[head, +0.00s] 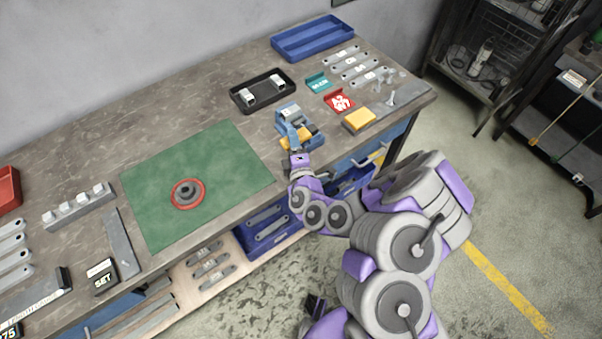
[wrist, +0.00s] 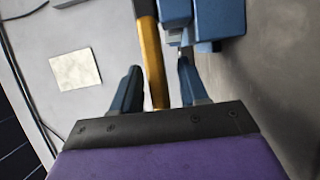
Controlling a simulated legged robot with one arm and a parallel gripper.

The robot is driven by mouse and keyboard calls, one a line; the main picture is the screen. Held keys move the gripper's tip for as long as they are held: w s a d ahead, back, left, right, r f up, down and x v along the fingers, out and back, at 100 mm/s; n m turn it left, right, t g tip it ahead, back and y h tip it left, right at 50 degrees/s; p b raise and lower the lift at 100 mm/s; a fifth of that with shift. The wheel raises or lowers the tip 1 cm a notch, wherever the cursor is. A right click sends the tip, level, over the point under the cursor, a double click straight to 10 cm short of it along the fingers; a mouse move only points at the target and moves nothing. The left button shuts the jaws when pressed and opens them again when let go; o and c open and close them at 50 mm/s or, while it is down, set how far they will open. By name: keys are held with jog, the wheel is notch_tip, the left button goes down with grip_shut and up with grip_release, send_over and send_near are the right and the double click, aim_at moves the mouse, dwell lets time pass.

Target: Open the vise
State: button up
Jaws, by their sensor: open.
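The blue vise (head: 288,111) sits near the front edge of the workbench in the head view, partly hidden by my gripper (head: 294,142). An orange-yellow part shows beside the fingers there. In the wrist view, blue blocks of the vise (wrist: 218,18) fill the top right. An orange-yellow bar (wrist: 151,55) runs from the top edge down between the two blue fingers of my gripper (wrist: 160,72). The fingers are apart, with visible gaps to the bar. I cannot tell how the bar joins the vise.
A black tray (head: 240,99) with metal parts stands behind the vise. A yellow block (head: 359,120) and red tray (head: 339,101) lie to its right. A green mat (head: 231,187) with a red-rimmed disc (head: 187,192) lies left. Blue bins sit below the bench top.

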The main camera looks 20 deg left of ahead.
jog(key=p+v, duration=0.2)
jog(key=v, duration=0.1)
jog(key=shift+s+d, duration=0.1)
jog(key=shift+s, duration=0.1)
jog(key=p+v, duration=0.2)
jog(key=p, duration=0.2)
jog(key=shift+s+d+r, duration=0.1)
jog(key=shift+s, duration=0.15)
jog(key=p+v, duration=0.5)
jog(key=v, duration=0.3)
jog(key=shift+s+f, duration=0.15)
jog(key=shift+f, duration=0.1)
